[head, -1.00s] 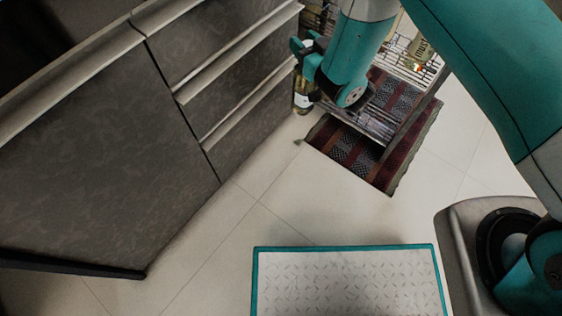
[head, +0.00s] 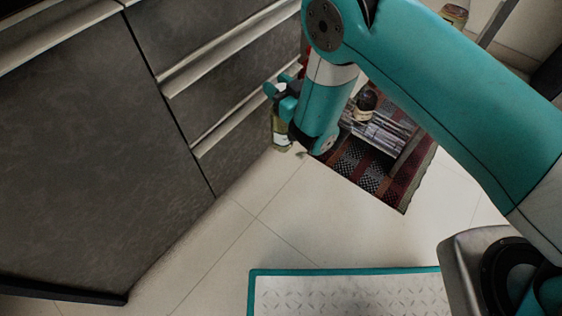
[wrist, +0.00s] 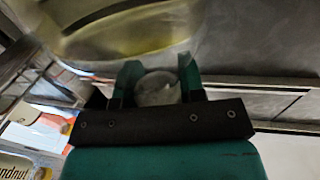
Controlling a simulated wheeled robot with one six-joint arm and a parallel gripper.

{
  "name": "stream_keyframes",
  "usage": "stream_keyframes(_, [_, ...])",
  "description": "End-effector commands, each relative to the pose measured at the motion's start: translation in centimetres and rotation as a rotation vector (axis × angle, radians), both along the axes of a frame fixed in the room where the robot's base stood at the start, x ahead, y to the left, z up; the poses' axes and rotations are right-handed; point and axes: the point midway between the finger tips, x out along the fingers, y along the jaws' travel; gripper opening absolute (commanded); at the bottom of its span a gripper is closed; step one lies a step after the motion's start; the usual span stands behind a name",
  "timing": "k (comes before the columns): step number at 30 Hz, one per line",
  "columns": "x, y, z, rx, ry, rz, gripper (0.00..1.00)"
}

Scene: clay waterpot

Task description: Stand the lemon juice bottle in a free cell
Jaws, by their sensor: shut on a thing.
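A clear bottle of yellow-green liquid, which looks like the lemon juice bottle (head: 281,134), hangs below my gripper (head: 284,92) beside the grey drawers. In the wrist view my gripper (wrist: 158,84) is shut on the bottle's pale round top. The blurred bottle body (wrist: 135,38) fills the upper part there, and no label can be read. A wire rack (head: 385,132) stands right of the bottle, partly hidden by my arm. Its cells cannot be made out clearly. A dark-topped bottle (head: 366,98) shows at the rack.
The grey drawer fronts (head: 225,75) with pale handles are close on the left. A patterned red and black rug (head: 372,174) lies under the rack. Labelled items, one a lettered jar (wrist: 15,168), show at the wrist view's lower left.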

Motion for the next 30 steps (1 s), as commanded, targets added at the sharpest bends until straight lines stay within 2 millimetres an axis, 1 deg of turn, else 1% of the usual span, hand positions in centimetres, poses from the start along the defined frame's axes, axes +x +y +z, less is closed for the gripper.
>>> stream_keyframes(1, [0.0, 0.0, -1.7, 0.000, 0.001, 0.000, 0.00])
stream_keyframes(6, [0.0, 0.0, -6.4, -0.001, 0.001, -0.001, 0.00])
stream_keyframes(12, [0.0, 0.0, -11.6, -0.001, -0.001, -0.001, 0.00])
stream_keyframes(15, [0.0, 0.0, -13.5, 0.001, -0.001, 0.000, 0.00])
stream_keyframes(18, [0.0, 0.0, -14.5, 0.001, -0.002, 0.000, 0.00])
stream_keyframes(23, [0.0, 0.0, -15.2, 0.001, -0.002, 0.000, 0.00])
stream_keyframes(26, [0.0, 0.0, -16.4, 0.001, -0.001, -0.001, 0.00])
stream_keyframes(30, [0.0, 0.0, -18.5, 0.000, -0.001, -0.001, 0.00])
